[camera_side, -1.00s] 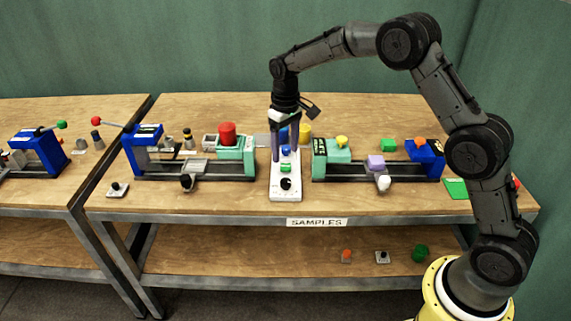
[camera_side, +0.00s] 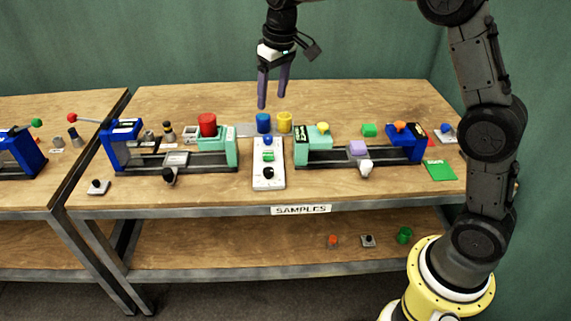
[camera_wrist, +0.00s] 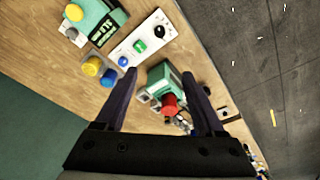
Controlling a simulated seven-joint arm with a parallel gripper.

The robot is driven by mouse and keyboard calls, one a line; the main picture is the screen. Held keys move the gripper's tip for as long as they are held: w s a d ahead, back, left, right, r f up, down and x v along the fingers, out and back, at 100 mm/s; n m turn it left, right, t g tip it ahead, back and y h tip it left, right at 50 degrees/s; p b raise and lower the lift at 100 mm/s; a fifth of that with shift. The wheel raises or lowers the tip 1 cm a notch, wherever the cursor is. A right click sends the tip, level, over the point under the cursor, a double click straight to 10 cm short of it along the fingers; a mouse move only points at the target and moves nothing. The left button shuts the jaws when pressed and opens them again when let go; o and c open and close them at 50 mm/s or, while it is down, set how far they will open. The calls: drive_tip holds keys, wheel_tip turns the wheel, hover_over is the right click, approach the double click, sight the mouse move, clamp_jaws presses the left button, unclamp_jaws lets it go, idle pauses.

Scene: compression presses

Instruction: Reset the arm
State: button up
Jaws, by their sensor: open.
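My gripper (camera_side: 271,104) hangs above the back part of the workbench (camera_side: 330,95), open, with nothing between its fingers. Its two dark purple fingers point down. In the wrist view my gripper (camera_wrist: 165,92) also shows open, with the bench far below. Under it stands a white control panel (camera_side: 268,179) with a blue, a green and a black button; the panel also shows in the wrist view (camera_wrist: 130,47). My gripper is well clear of the panel and of the blue cylinder (camera_side: 263,123) behind it.
A press with a red cylinder (camera_side: 208,125) stands left of the panel. Another press (camera_side: 325,152) with a lilac block (camera_side: 358,147) stands right. A yellow cylinder (camera_side: 285,122) stands beside the blue one. A green pad (camera_side: 440,171) lies at the right. The lower shelf holds small pieces.

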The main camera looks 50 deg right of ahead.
drive_tip(key=s+r+t, duration=0.2)
drive_tip(key=s+r, duration=0.3)
drive_tip(key=s, duration=0.5)
drive_tip(key=s+r+t, duration=0.1)
drive_tip(key=s+r, duration=0.4)
drive_tip(key=s, duration=0.4)
drive_tip(key=s+f, duration=0.9)
drive_tip(key=s, duration=0.5)
drive_tip(key=shift+a+f+t, duration=0.3)
drive_tip(key=shift+a+f, duration=0.05)
drive_tip(key=shift+a, duration=0.05)
